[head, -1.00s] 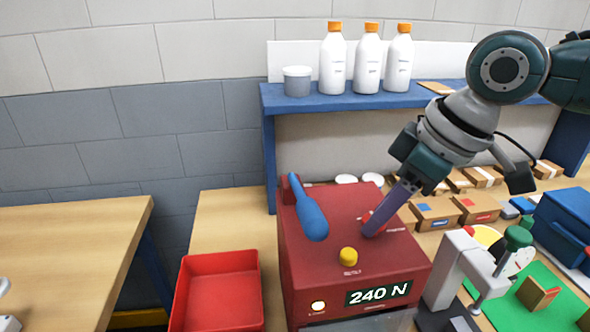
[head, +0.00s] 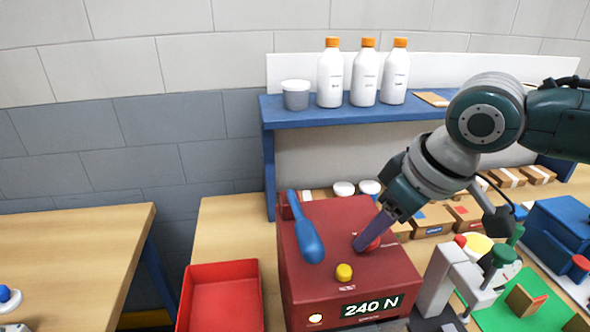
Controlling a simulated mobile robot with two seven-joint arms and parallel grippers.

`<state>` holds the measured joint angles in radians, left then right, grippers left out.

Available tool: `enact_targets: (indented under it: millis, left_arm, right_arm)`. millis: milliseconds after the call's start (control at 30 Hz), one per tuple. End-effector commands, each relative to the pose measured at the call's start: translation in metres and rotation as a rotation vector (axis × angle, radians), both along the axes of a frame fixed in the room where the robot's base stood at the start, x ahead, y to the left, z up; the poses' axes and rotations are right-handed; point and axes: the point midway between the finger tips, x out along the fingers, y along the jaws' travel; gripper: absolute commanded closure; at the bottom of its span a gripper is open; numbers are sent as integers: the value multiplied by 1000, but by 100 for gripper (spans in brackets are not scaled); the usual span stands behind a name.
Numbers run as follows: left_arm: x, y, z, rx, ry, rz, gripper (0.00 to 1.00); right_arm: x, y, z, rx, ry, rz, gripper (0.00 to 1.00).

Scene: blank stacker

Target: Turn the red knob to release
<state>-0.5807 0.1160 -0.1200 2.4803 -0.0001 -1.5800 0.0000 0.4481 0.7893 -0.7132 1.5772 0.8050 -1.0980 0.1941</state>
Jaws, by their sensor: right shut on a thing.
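The red machine (head: 315,283) stands on the bench, with a display reading 240 N, a yellow button (head: 344,273) and a blue lever (head: 308,238) on its top. The red knob (head: 374,243) is on the right of the machine's top, partly hidden behind my right gripper's fingers. My right gripper (head: 361,246) reaches down from the right and is shut on the red knob. My left gripper is not in view.
A red tray (head: 220,268) stands left of the machine. A grey clamp (head: 440,275) with a green-handled part stands to the right, near a green mat (head: 490,318). White bottles (head: 363,78) stand on the blue shelf (head: 400,110) behind.

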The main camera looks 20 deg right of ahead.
Motion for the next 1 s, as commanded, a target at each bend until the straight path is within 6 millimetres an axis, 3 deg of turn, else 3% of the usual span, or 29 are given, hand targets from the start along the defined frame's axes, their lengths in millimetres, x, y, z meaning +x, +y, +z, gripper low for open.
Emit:
enact_targets:
  millis: [33, 100, 400, 700, 1000]
  left_arm:
    - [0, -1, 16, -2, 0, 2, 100]
    - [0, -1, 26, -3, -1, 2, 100]
    - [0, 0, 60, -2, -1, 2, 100]
    - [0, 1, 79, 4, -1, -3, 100]
    - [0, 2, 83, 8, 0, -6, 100]
  right_arm:
    - [-1, 2, 7, 3, 4, -42, 100]
    - [-1, 3, 7, 4, 3, -108, 100]
    - [-1, 6, 5, 5, 3, -395, 100]
    - [0, 9, 3, 5, 3, -681, 100]
    - [2, 11, 1, 4, 2, -961, 100]
